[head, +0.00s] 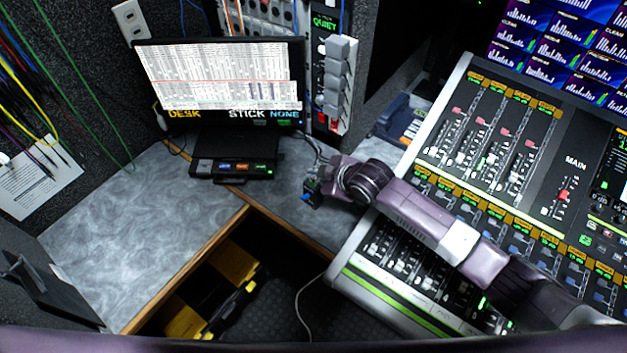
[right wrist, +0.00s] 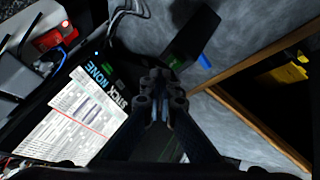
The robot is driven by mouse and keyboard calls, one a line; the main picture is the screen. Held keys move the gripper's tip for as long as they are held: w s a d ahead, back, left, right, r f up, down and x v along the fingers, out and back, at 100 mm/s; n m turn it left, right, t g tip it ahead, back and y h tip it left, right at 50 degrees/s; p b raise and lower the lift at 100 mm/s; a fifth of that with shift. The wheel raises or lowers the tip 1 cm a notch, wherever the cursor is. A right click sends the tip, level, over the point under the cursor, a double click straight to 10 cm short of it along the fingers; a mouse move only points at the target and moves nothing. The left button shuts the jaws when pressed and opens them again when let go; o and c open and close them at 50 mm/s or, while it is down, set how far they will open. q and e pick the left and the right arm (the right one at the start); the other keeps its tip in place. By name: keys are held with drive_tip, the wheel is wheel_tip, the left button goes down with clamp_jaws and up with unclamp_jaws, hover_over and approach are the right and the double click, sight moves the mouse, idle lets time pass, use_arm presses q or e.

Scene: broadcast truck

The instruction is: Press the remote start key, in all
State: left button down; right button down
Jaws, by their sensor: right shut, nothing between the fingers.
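A low black key panel (head: 234,172) sits on the grey desk below a monitor (head: 220,85) in the head view. It has small lit keys, among them an orange, a blue and a green one. Their labels are too small to read, so I cannot tell which is the remote start key. My right gripper (head: 313,183) is over the desk to the right of the panel, apart from it. In the right wrist view its fingers (right wrist: 156,85) are closed together and empty, and they hide part of the scene behind them. My left gripper is not in view.
The monitor reads "DESK", "STICK" and "NONE"; it also shows in the right wrist view (right wrist: 75,120). A mixing console (head: 490,150) fills the right. The left desk top (head: 130,235) is mostly clear.

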drive_tip(key=shift+f, duration=0.1)
drive_tip(key=shift+f, duration=0.35)
drive_tip(key=shift+f, duration=0.35)
idle(0.7)
drive_tip(key=shift+r, duration=0.1)
drive_tip(key=shift+r+p, duration=0.65)
drive_tip(key=shift+r, duration=0.05)
wheel_tip(320, 180, up, 5)
drive_tip(key=p, duration=0.5)
idle(0.5)
